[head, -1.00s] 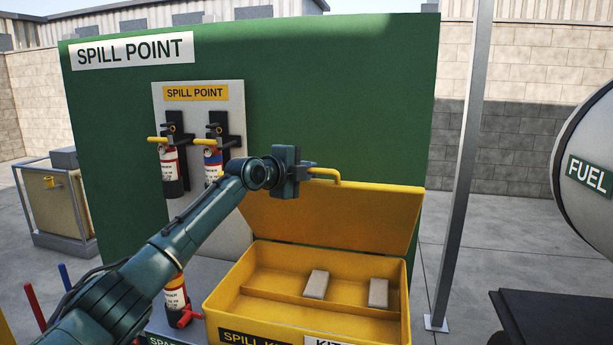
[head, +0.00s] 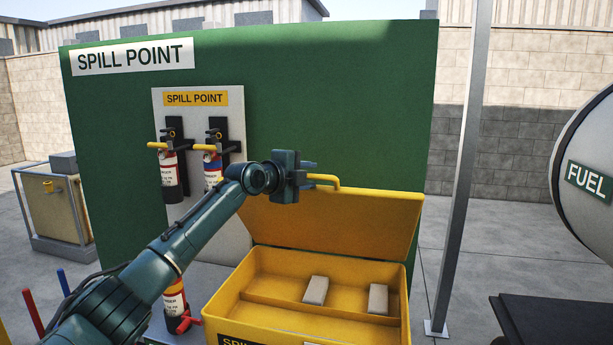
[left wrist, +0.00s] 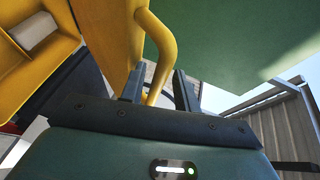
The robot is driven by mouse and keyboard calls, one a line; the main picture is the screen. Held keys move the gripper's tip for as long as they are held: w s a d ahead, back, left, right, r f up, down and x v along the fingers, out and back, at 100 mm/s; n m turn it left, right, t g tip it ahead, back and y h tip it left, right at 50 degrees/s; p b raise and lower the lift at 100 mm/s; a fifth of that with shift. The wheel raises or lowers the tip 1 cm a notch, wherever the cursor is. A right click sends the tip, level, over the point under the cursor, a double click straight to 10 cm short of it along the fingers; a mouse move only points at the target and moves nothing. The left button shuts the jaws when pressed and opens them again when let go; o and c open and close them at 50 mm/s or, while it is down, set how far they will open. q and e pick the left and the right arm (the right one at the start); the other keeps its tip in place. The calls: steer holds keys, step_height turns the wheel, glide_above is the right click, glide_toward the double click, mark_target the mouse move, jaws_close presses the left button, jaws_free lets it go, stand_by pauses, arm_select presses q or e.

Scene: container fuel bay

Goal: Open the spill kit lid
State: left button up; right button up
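The yellow spill kit (head: 225,300) is a box with its lid (head: 335,228) standing up at its back, leaning slightly backward. A yellow bent handle (head: 328,180) stands at the lid's upper left edge. My left gripper (head: 308,178) is at this handle. In the left wrist view, the handle (left wrist: 166,50) passes between the two fingers (left wrist: 160,85), with a gap visible beside it, so the fingers look open around it. Whether a finger touches it is unclear. My right gripper is in neither view.
Two pale blocks, one of them here (head: 316,290), lie inside the box. A green panel (head: 340,100) stands behind it, with fire extinguishers (head: 168,175) at left. A grey post (head: 462,170) and a fuel tank (head: 585,170) are at right.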

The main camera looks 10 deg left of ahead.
arm_select(q)
steer(key=shift+s+a+f, duration=0.1)
steer(key=shift+f, duration=0.2)
steer(key=b+v, duration=0.3)
steer(key=v, duration=1)
steer(key=shift+r, duration=0.35)
steer(key=shift+c, duration=0.3)
